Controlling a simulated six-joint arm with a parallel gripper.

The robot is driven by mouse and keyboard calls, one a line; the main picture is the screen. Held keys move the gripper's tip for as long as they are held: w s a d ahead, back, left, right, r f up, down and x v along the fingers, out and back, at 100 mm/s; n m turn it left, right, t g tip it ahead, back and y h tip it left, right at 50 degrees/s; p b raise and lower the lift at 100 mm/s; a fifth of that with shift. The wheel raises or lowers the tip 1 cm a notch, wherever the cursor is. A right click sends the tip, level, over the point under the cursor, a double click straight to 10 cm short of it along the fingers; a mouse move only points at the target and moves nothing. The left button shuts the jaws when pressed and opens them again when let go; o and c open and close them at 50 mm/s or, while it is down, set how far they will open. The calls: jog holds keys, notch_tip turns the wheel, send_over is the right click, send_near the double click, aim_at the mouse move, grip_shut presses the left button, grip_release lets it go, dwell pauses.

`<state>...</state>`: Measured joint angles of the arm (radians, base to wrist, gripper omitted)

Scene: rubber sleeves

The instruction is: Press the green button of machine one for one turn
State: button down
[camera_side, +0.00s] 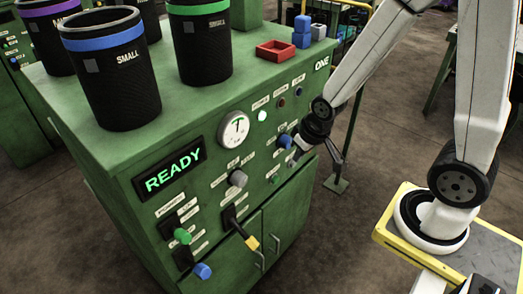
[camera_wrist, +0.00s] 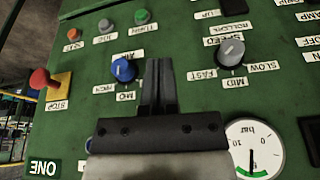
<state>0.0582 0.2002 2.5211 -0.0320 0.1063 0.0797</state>
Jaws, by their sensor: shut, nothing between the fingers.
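Machine one is a green cabinet (camera_side: 110,150) with its "ONE" sign (camera_side: 321,63) at the top right of its front and a lit "READY" display (camera_side: 169,171). In the wrist view, where the panel looks upside down, a small green button (camera_wrist: 142,17) is near the top, in a row with a grey button (camera_wrist: 105,25) and an orange button (camera_wrist: 73,35). My gripper (camera_wrist: 159,62) is shut and empty in front of the panel. Its fingertips appear below the green button in that picture, between a blue knob (camera_wrist: 123,70) and a grey knob (camera_wrist: 230,52). They look clear of the button.
A red stop button (camera_wrist: 38,78) on a yellow plate is left in the wrist view, and a round gauge (camera_wrist: 254,148) is lower right. Black sleeves (camera_side: 115,80), a red tray (camera_side: 276,51) and blue blocks (camera_side: 302,30) stand on the machine.

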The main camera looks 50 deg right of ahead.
aim_at(275, 180)
jog(key=d+f+m+t, duration=0.2)
jog(key=d+f+m, duration=0.1)
jog(key=f, duration=0.8)
jog(key=s+d+f+m+t, duration=0.1)
jog(key=d+f+m+t, duration=0.2)
jog(key=f, duration=0.8)
jog(key=shift+s+m+h, duration=0.25)
jog(key=shift+m+h, duration=0.15)
jog(key=shift+m, duration=0.3)
jog(key=shift+w+d, duration=0.1)
jog(key=shift+w, duration=0.05)
jog(key=w, duration=0.8)
jog(key=shift+w, duration=0.3)
